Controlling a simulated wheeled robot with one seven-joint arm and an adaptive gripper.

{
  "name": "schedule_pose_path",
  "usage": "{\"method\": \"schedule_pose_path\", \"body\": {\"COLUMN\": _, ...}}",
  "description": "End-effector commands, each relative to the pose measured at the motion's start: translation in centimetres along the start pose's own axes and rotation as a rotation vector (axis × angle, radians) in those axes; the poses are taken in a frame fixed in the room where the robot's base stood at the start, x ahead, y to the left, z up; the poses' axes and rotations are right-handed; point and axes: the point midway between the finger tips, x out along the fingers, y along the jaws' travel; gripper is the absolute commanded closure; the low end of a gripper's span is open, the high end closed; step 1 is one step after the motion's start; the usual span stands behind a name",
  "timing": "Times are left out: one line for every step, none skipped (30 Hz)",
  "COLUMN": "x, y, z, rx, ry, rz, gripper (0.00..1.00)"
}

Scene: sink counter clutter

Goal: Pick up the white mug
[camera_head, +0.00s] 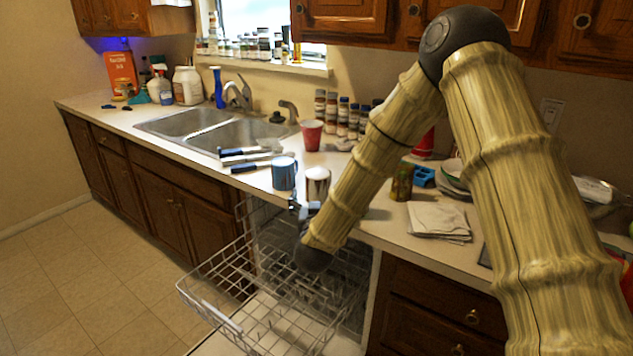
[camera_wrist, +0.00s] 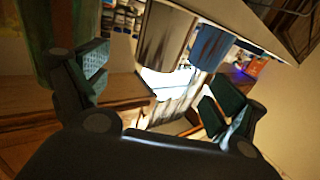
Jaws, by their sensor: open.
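The white mug (camera_head: 317,185), pale at the rim with brownish streaks on its side, stands upright near the counter's front edge. In the wrist view a streaked pale-brown vessel (camera_wrist: 165,38), which appears to be this mug, lies ahead between my fingers. My gripper (camera_head: 304,212) is just in front of and slightly below the mug, over the open dishwasher, partly hidden by my arm. In the wrist view my gripper (camera_wrist: 155,88) has its two dark fingers spread wide, with nothing held between them. I cannot tell whether a finger touches the mug.
A blue mug (camera_head: 284,173) stands close on the mug's left and also shows in the wrist view (camera_wrist: 210,45). A red cup (camera_head: 312,135) stands behind. Dark-handled utensils (camera_head: 246,158) lie by the sink. The dishwasher rack (camera_head: 235,290) is pulled out below. A folded cloth (camera_head: 438,220) lies right.

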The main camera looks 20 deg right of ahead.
Motion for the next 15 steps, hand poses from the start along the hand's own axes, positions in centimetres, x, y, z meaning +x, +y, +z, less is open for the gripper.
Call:
{"method": "schedule_pose_path", "body": {"x": 0.6, "y": 0.1, "z": -0.3, "rx": 0.002, "ry": 0.006, "rz": 0.004, "gripper": 0.05}}
{"method": "schedule_pose_path", "body": {"x": 0.9, "y": 0.1, "z": -0.4, "rx": 0.002, "ry": 0.006, "rz": 0.005, "gripper": 0.05}}
{"method": "schedule_pose_path", "body": {"x": 1.4, "y": 0.1, "z": -0.4, "rx": 0.002, "ry": 0.006, "rz": 0.005, "gripper": 0.05}}
{"method": "schedule_pose_path", "body": {"x": 1.9, "y": 0.1, "z": -0.4, "rx": 0.002, "ry": 0.006, "rz": 0.005, "gripper": 0.05}}
{"method": "schedule_pose_path", "body": {"x": 2.3, "y": 0.1, "z": -0.4, "rx": 0.002, "ry": 0.007, "rz": 0.005, "gripper": 0.05}}
{"method": "schedule_pose_path", "body": {"x": 2.9, "y": 0.1, "z": -0.4, "rx": 0.002, "ry": 0.006, "rz": 0.005, "gripper": 0.05}}
{"method": "schedule_pose_path", "body": {"x": 3.3, "y": 0.1, "z": -0.4, "rx": 0.002, "ry": 0.006, "rz": 0.004, "gripper": 0.05}}
{"method": "schedule_pose_path", "body": {"x": 3.7, "y": 0.1, "z": -0.4, "rx": 0.002, "ry": 0.005, "rz": 0.004, "gripper": 0.05}}
{"method": "schedule_pose_path", "body": {"x": 4.1, "y": 0.0, "z": -0.3, "rx": 0.002, "ry": 0.005, "rz": 0.004, "gripper": 0.05}}
{"method": "schedule_pose_path", "body": {"x": 4.5, "y": 0.0, "z": -0.3, "rx": 0.002, "ry": 0.005, "rz": 0.004, "gripper": 0.05}}
{"method": "schedule_pose_path", "body": {"x": 4.7, "y": 0.0, "z": -0.2, "rx": 0.001, "ry": 0.004, "rz": 0.003, "gripper": 0.05}}
{"method": "schedule_pose_path", "body": {"x": 5.0, "y": 0.0, "z": -0.2, "rx": 0.001, "ry": 0.003, "rz": 0.002, "gripper": 0.05}}
{"method": "schedule_pose_path", "body": {"x": 5.2, "y": 0.0, "z": -0.2, "rx": 0.001, "ry": 0.003, "rz": 0.002, "gripper": 0.05}}
{"method": "schedule_pose_path", "body": {"x": 5.3, "y": 0.0, "z": -0.2, "rx": 0.001, "ry": 0.004, "rz": 0.002, "gripper": 0.05}}
{"method": "schedule_pose_path", "body": {"x": 5.4, "y": 0.0, "z": -0.2, "rx": 0.001, "ry": 0.004, "rz": 0.002, "gripper": 0.05}}
